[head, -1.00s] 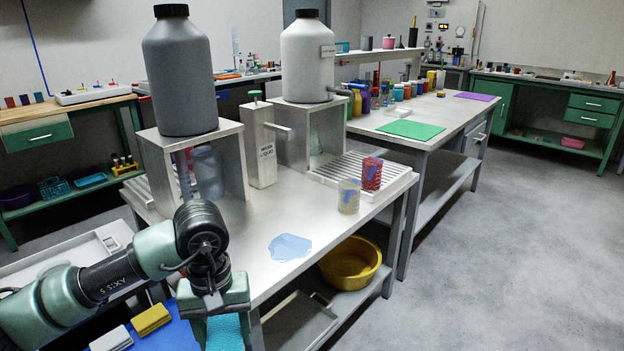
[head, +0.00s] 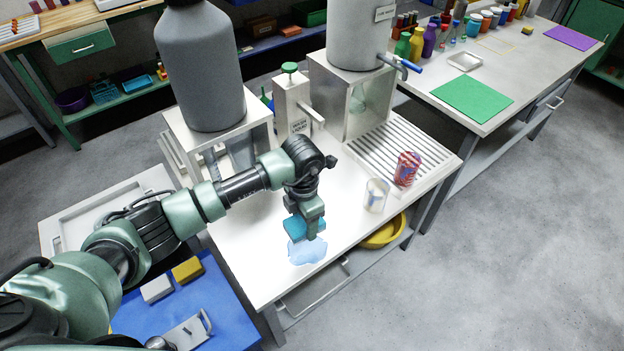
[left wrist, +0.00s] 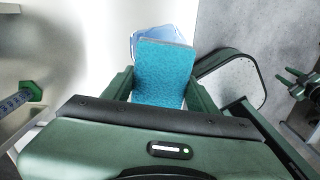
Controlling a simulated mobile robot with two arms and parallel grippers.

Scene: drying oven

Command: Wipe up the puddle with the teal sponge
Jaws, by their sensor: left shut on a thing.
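My left gripper (head: 308,228) is shut on the teal sponge (head: 296,228), above the white table. In the left wrist view the sponge (left wrist: 162,75) sits between the two fingers (left wrist: 160,90). The light-blue puddle (head: 306,254) lies on the table near its front edge, just below the sponge in the head view. The puddle (left wrist: 165,33) also shows past the sponge's far end in the left wrist view. The sponge hides part of it. I cannot tell whether sponge and puddle touch. My right gripper is not in view.
A clear cup (head: 375,196) and a red patterned cup (head: 407,169) stand right of the puddle. A grey bottle (head: 204,70) on a stand and a dispenser (head: 293,105) are behind. A yellow basin (head: 384,234) is on the lower shelf. Yellow (head: 187,270) and white (head: 156,289) sponges lie on a blue surface.

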